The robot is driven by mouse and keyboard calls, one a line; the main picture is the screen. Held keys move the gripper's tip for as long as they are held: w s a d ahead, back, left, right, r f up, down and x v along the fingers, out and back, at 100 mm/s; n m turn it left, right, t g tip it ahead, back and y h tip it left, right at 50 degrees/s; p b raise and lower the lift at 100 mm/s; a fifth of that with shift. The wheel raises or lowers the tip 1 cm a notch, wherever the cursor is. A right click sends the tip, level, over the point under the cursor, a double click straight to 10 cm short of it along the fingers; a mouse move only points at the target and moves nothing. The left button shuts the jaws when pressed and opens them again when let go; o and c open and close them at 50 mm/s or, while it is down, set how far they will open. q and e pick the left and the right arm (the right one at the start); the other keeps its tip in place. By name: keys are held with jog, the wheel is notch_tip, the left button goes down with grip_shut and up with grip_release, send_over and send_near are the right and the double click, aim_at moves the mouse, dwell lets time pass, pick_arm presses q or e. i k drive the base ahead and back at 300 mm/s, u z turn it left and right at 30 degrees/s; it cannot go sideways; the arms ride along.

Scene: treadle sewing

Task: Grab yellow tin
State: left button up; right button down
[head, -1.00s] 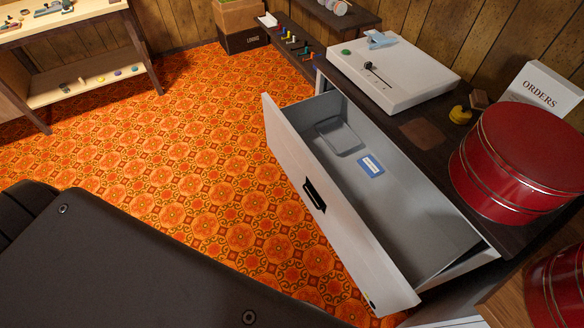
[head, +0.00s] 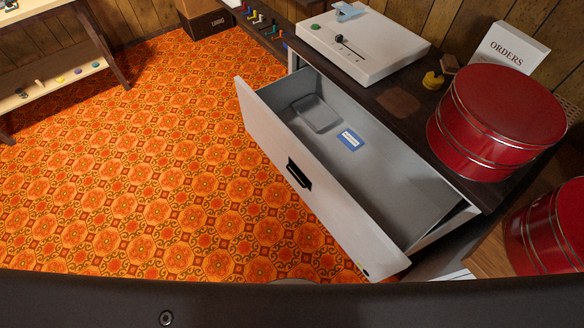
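I see no clear yellow tin in the head view. Two red tins are in view: a large one (head: 495,122) on the counter at the right, and another (head: 552,232) at the lower right, cut by the picture edge. Neither of my grippers is in view.
A white drawer (head: 297,205) stands open over the orange patterned floor, holding a shallow grey tray (head: 316,114) and a blue-and-white packet (head: 350,140). A white flat machine (head: 365,45) and an ORDERS box (head: 508,46) stand on the counter.

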aim_at(429, 86)
jog(key=z, duration=0.05)
jog(key=k, duration=0.5)
jog(key=z, duration=1.4)
jog(key=i, duration=0.5)
jog(key=z, duration=0.1)
